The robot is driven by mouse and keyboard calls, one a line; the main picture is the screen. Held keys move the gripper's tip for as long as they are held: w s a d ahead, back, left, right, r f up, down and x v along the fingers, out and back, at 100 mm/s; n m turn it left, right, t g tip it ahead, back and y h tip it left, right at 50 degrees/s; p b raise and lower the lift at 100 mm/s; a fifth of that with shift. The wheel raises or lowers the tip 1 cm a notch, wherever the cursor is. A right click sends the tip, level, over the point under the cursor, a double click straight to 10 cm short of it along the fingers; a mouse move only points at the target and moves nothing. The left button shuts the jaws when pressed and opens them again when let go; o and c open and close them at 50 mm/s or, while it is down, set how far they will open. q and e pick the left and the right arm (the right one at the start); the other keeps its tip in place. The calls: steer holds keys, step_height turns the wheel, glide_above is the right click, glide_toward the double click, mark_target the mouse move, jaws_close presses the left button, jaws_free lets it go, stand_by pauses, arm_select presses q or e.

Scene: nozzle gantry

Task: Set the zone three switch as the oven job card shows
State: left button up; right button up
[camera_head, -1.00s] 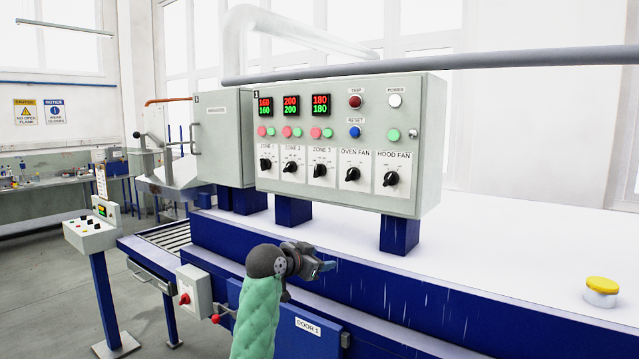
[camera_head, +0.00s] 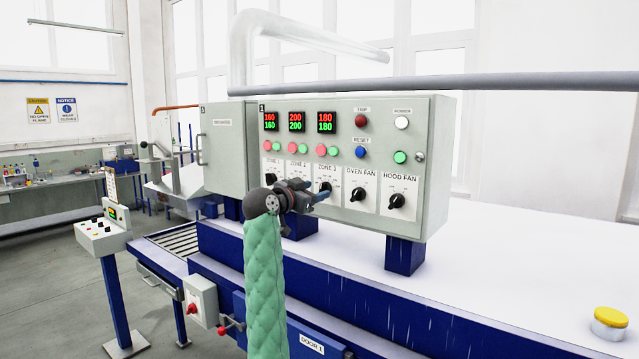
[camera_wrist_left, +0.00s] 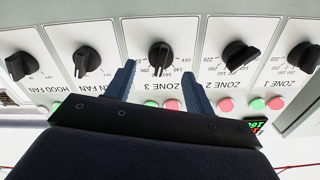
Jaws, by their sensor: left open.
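The zone three switch is a black rotary knob on a white dial plate, third from the left on the grey control box (camera_head: 440,180). In the head view the knob (camera_head: 325,187) is partly hidden by my left gripper (camera_head: 316,195). In the left wrist view, which is upside down, the knob (camera_wrist_left: 161,56) sits between the lines of my two open fingers (camera_wrist_left: 160,85), with its grip bar roughly upright in the picture. The fingers are empty and I see no contact with the knob. A sheet (camera_head: 110,185) on the left pedestal may be the job card; its text is unreadable.
The zone two knob (camera_wrist_left: 239,54) and oven fan knob (camera_wrist_left: 87,60) flank the fingers. Push buttons, a blue reset button (camera_head: 361,152) and red-green displays (camera_head: 327,122) are above. A grey pipe (camera_head: 480,84) runs across the top. The white oven top (camera_head: 510,260) is mostly clear.

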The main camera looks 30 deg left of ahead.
mark_target(320, 189)
arm_select(q)
steer(key=shift+w+d+p, duration=0.1)
steer(key=shift+w+p, duration=0.55)
steer(key=shift+w, duration=0.8)
steer(key=shift+c, duration=0.4)
steer(key=c, duration=0.9)
steer(key=shift+f, duration=0.1)
steer(key=shift+n+b, duration=0.9)
steer(key=shift+n, duration=0.4)
steer(key=shift+n+b, duration=0.5)
steer(key=shift+n, duration=1.2)
